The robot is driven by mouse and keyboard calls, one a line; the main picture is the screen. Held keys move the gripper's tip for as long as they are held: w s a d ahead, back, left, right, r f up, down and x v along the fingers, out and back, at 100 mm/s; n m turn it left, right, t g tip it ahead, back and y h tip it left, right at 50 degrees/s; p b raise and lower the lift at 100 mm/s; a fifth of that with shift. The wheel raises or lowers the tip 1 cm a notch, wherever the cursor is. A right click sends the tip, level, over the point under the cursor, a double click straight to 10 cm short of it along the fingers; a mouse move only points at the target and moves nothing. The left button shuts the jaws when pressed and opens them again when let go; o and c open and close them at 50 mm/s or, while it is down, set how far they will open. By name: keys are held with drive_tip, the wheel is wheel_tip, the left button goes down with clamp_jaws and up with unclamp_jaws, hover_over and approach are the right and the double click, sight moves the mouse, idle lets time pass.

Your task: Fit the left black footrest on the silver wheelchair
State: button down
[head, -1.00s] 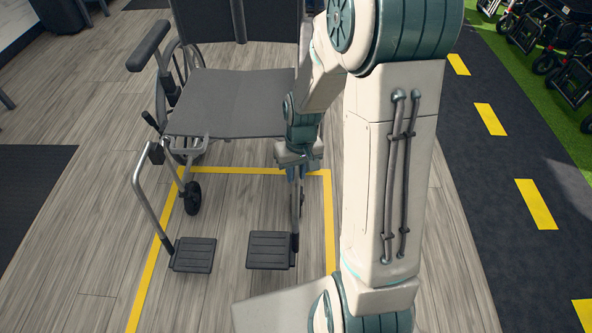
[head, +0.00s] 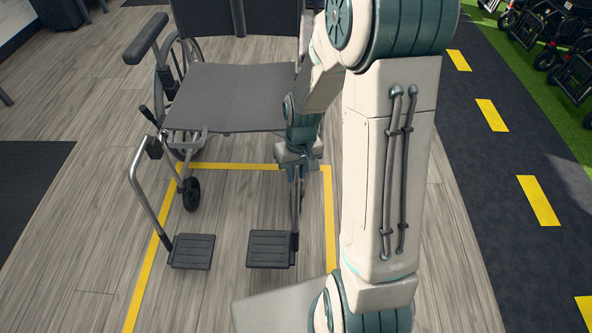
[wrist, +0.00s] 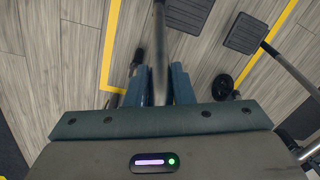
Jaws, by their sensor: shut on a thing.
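The silver wheelchair (head: 225,95) with dark seat faces me in the head view. The left black footrest (head: 270,249), on the picture's right, has a black plate low above the floor. My gripper (head: 298,168) is below the seat's front right corner. In the wrist view my gripper (wrist: 160,88) is shut on the footrest's grey tube (wrist: 160,45), with part of its plate (wrist: 186,12) at the top edge. The other footrest (head: 192,251) hangs on the picture's left side; its plate also shows in the wrist view (wrist: 245,33). My arm hides the chair's right side and the footrest's upper joint.
Yellow tape (head: 329,215) marks the floor around the chair's front. A caster wheel (head: 191,194) stands behind the other footrest, also seen in the wrist view (wrist: 222,87). A dark lane with yellow dashes (head: 538,200) and parked scooters (head: 572,80) lie right.

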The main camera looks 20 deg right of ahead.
sight(296, 187)
drive_tip(key=shift+f, duration=0.4)
idle(0.4)
drive_tip(key=shift+f+b, duration=2.4)
drive_tip(key=shift+f, duration=0.55)
drive_tip(key=c, duration=1.2)
unclamp_jaws()
drive_tip(key=shift+o, duration=0.2)
drive_tip(key=r+p, duration=0.1)
drive_tip(key=r, duration=0.3)
drive_tip(key=r+p, duration=0.2)
drive_tip(key=r, duration=0.3)
drive_tip(key=d+r+p, duration=0.1)
drive_tip(key=r+p, duration=0.1)
drive_tip(key=r, duration=0.2)
drive_tip(key=shift+r, duration=0.4)
